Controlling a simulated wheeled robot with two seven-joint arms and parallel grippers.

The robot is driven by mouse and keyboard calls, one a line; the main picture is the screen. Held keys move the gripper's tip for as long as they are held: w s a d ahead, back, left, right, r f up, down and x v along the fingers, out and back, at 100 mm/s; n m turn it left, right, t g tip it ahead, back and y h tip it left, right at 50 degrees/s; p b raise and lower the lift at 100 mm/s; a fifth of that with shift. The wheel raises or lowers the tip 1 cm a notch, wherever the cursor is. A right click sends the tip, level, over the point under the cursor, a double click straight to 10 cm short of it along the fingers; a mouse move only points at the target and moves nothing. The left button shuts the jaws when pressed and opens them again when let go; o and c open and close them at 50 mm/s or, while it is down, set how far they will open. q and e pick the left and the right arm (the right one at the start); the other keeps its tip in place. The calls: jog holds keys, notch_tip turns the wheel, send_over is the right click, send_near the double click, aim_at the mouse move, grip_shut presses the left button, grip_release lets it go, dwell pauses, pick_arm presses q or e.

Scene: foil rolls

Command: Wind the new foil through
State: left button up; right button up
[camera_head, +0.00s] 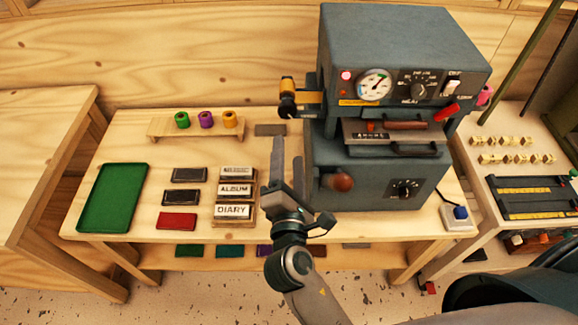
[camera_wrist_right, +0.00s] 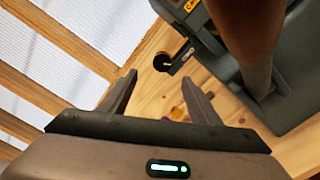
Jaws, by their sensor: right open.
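The blue-grey foil press (camera_head: 395,50) stands at the back right of the bench. A gold band (camera_head: 308,97) shows at its left side, beside a black spool holder (camera_head: 288,106); the holder's round end also shows in the right wrist view (camera_wrist_right: 161,62). A pink roll (camera_head: 485,95) is at the press's right side. Green (camera_head: 182,120), purple (camera_head: 206,120) and gold (camera_head: 230,119) rolls stand on a small wooden rack. My right gripper (camera_head: 288,155) is open and empty, left of the press body and below the spool holder; its fingers also show in the wrist view (camera_wrist_right: 157,87). My left gripper is out of view.
A lever with a brown ball (camera_head: 339,182) juts from the press front, close to my right gripper. The green tray (camera_head: 112,198), dark and red blocks (camera_head: 177,221) and the DIARY block (camera_head: 233,211) lie left. A side bench (camera_head: 470,190) is right.

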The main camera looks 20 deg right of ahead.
jog(key=shift+v, duration=1.25)
